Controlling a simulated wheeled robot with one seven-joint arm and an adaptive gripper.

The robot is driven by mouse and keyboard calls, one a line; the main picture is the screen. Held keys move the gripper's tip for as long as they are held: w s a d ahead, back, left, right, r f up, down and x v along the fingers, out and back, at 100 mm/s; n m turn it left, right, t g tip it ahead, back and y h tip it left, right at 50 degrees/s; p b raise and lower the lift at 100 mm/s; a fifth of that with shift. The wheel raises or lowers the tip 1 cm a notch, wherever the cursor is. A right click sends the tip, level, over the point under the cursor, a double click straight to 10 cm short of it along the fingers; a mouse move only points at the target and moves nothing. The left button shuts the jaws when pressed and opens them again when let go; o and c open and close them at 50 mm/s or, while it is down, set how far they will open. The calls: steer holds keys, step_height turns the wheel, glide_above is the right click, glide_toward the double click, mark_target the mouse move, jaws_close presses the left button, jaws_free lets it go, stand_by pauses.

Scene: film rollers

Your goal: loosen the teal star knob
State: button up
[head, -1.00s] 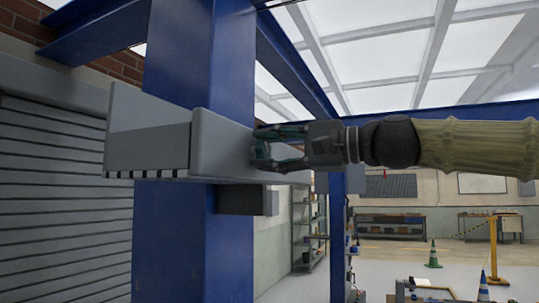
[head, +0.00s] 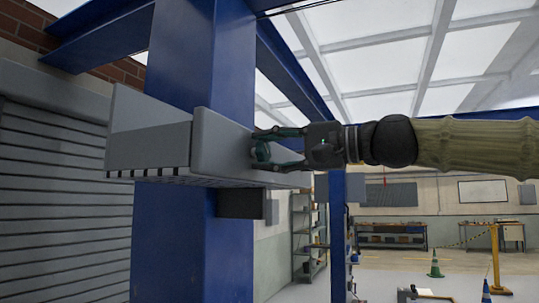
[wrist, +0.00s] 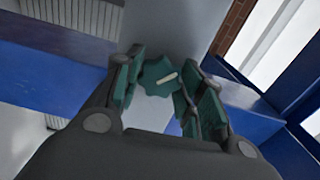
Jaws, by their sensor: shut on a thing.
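The teal star knob (wrist: 157,77) sits on the side of a grey housing (head: 222,145) fixed across a blue column. It has rounded lobes and a pale bar mark on its face, which lies slanted in the wrist view. My gripper (wrist: 163,88) has one teal-padded finger on each side of the knob and is shut on it. In the head view my gripper (head: 265,148) reaches in from the right, and its fingers partly hide the knob.
The blue column (head: 187,245) stands behind the housing, with blue beams above. A dark block (head: 242,204) projects below the housing. A grey shutter (head: 62,210) is at left. Shelves (head: 309,240) and a green cone (head: 435,264) stand far back. Open space lies below my arm.

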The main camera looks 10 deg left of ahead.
steer(key=shift+f+n+b, duration=0.15)
steer(key=shift+n+b, duration=1.35)
steer(key=shift+n, duration=0.3)
stand_by(1.5)
steer(key=o, duration=1)
steer(key=shift+o, duration=0.2)
steer(key=s+d, duration=0.2)
steer(key=d, duration=1)
steer(key=shift+s, duration=0.15)
